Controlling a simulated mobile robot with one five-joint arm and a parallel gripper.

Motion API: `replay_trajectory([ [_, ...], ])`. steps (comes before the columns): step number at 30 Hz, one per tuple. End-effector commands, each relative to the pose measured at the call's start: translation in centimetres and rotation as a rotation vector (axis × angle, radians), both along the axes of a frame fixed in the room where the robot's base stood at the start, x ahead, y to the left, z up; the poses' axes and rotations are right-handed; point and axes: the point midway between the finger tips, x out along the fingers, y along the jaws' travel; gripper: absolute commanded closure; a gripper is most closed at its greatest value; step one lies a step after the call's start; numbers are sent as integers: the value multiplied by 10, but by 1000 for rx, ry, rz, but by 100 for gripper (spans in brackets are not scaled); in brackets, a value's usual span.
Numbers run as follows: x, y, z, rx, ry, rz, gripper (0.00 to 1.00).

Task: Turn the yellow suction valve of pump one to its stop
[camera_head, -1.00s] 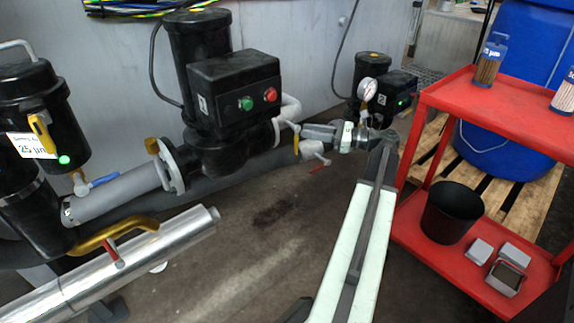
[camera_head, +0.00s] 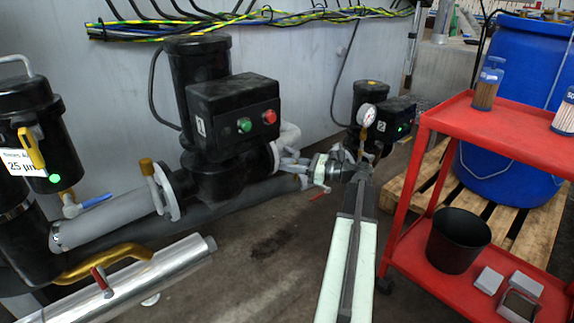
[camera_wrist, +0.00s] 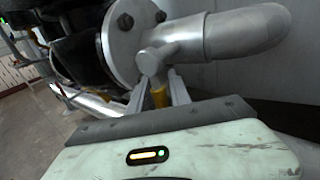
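The yellow handle (camera_wrist: 160,96) hangs below a grey valve stem in the wrist view, beside a bolted flange and a grey bent pipe. My gripper (camera_wrist: 160,90) has one finger on each side of it. The fingers look apart, with the handle between them; contact is not clear. In the head view my gripper (camera_head: 290,161) is at the pipe right of the near black pump (camera_head: 212,105), whose box has green and red buttons. The yellow handle there is hidden by the gripper.
Another yellow-topped valve (camera_head: 147,167) is on the left pipe. A pressure gauge (camera_head: 367,115) and a second pump stand behind. A red cart (camera_head: 480,140) stands right of my arm.

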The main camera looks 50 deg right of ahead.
Motion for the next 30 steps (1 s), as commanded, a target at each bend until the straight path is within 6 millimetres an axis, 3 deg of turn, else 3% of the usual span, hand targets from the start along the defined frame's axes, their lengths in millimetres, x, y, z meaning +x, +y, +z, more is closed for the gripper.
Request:
replay_trajectory([
  [5, 0, 0, 0, 0, 0, 0, 76],
  [8, 0, 0, 0, 0, 0, 1, 100],
  [30, 1, 1, 0, 0, 0, 2, 100],
])
